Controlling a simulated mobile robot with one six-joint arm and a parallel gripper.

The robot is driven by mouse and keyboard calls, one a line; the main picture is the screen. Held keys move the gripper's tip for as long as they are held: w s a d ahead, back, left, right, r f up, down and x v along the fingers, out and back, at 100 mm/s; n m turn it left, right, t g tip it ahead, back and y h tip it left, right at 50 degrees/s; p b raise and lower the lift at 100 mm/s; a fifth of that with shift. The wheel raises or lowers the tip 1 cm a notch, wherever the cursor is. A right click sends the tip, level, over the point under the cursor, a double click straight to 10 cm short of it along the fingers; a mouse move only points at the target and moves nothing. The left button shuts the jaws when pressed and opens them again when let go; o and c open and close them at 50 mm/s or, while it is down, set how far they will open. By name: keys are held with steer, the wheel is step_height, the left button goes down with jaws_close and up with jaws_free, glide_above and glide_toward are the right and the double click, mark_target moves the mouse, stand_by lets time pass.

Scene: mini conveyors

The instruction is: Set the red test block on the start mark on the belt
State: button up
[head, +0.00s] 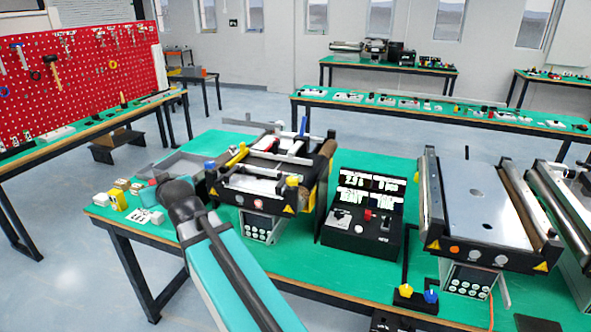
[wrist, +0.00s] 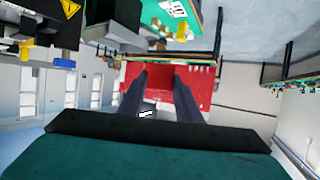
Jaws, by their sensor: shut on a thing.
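My gripper (wrist: 160,76) shows in the wrist view as two dark fingers shut on the red test block (wrist: 161,80). The block is a darker red patch between the fingertips, against a red background. In the head view my arm reaches to the left end of the green bench, and its dark wrist hides the fingers and the block. A small conveyor (head: 262,187) stands just right of my wrist, with yellow and blue parts on it. Another conveyor (head: 478,215) with a grey top stands at the right. I cannot make out the start mark on either.
A black control box (head: 362,222) stands between the conveyors. Small white and yellow items (head: 120,198) lie at the bench's left end. A stand with yellow and blue knobs (head: 415,294) is near the front edge. A red pegboard (head: 85,80) is behind at left.

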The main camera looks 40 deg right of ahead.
steer(key=shift+w+a, duration=0.1)
steer(key=shift+w, duration=0.3)
steer(key=shift+r, duration=0.1)
steer(key=shift+s, duration=0.1)
steer(key=shift+f, duration=0.2)
